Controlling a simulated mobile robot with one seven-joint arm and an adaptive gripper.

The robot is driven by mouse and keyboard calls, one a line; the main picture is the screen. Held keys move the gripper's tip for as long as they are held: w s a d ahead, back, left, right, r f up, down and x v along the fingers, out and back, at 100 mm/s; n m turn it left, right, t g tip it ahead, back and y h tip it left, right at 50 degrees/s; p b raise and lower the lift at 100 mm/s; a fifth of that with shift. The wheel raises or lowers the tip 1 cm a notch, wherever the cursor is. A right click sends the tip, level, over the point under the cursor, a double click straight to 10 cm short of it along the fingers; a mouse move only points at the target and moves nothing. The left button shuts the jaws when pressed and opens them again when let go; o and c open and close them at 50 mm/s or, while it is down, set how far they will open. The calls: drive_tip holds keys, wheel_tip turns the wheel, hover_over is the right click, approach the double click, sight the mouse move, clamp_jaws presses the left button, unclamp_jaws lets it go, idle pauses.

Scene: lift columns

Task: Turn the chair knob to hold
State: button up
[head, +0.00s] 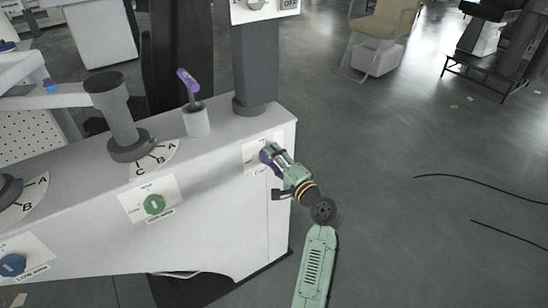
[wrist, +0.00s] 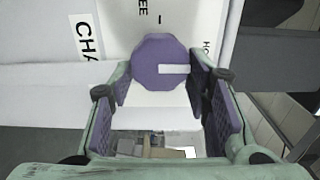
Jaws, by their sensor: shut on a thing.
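The chair knob (wrist: 150,52) is a purple eight-sided knob with a white bar, on a white label plate (wrist: 108,25) in the wrist view. The plate reads "CHA…", "…EE" and "HO…", partly cut off or hidden. The bar runs from the knob's middle to the right in that view, on the side of the "HO…" lettering. My gripper (wrist: 160,78) has one purple-padded finger on each side of the knob and is shut on it. In the head view my gripper (head: 271,156) is at the plate on the right end of the white console (head: 215,195), and it hides most of the knob.
A green knob (head: 154,204) and a blue knob (head: 12,265) are on the console front. A purple-topped lever (head: 188,80) and dark columns rise from its top. A beige chair (head: 385,20) stands at the back right. The floor right of the console is mostly clear, with dark cables.

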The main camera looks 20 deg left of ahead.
idle(0.3)
drive_tip(key=o, duration=1.1)
drive_tip(key=v, duration=1.2)
